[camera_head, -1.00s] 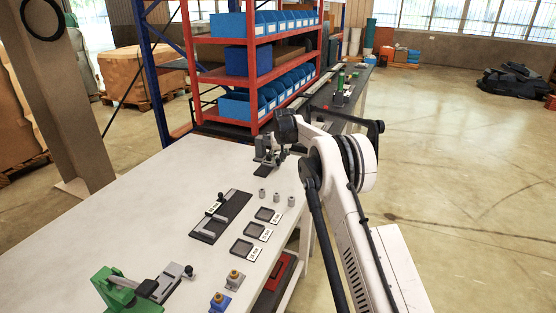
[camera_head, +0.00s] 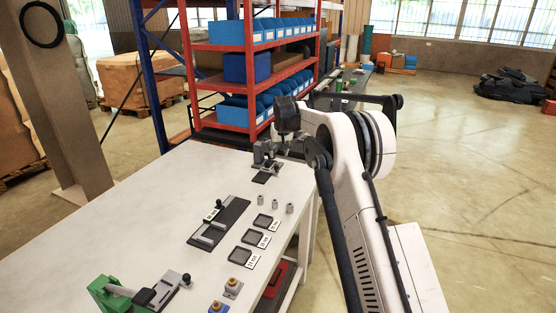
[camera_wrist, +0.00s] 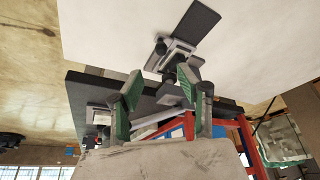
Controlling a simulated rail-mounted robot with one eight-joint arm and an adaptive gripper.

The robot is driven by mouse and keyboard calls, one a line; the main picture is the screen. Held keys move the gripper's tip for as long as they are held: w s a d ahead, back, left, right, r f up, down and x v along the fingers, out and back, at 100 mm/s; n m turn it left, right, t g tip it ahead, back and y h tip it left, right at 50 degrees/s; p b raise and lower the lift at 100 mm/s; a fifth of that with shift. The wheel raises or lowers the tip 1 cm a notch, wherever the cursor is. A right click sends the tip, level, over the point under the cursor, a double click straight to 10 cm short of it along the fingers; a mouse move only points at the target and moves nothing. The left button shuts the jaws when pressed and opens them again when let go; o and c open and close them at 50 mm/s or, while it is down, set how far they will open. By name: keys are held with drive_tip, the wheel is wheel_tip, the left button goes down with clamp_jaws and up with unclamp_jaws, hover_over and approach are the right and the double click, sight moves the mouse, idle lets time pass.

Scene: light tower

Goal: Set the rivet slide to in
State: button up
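A small grey fixture on a dark plate (camera_head: 266,178) stands at the far right end of the white table. It also shows in the wrist view, with a grey block and black knobs on a black plate (camera_wrist: 196,22). My gripper (camera_head: 268,153) is just above or beside this fixture. In the wrist view my gripper (camera_wrist: 160,78) has its two green-padded fingers spread apart, with nothing held between them. The fixture lies just beyond the fingertips; contact cannot be told. No label names the rivet slide, and its position cannot be read.
A long dark rail with a slider (camera_head: 222,222) lies mid-table. Beside it are labelled square trays (camera_head: 249,237) and several small grey cylinders (camera_head: 275,206). A green clamp fixture (camera_head: 112,294) stands at the front. A red rack (camera_head: 250,65) with blue bins stands behind the table.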

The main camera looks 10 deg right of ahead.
drive_tip(key=shift+v, duration=1.7)
drive_tip(key=s+r+t, duration=0.1)
drive_tip(key=s+r, duration=0.8)
drive_tip(key=s, duration=0.5)
drive_tip(key=s+r, duration=0.9)
drive_tip(key=s, duration=0.5)
drive_tip(key=s+a+f, duration=0.1)
drive_tip(key=s, duration=1.8)
drive_tip(key=s+f+t, duration=0.1)
drive_tip(key=s+f, duration=0.8)
drive_tip(key=s, duration=0.5)
drive_tip(key=shift+s+t, duration=0.3)
drive_tip(key=shift+s, duration=0.1)
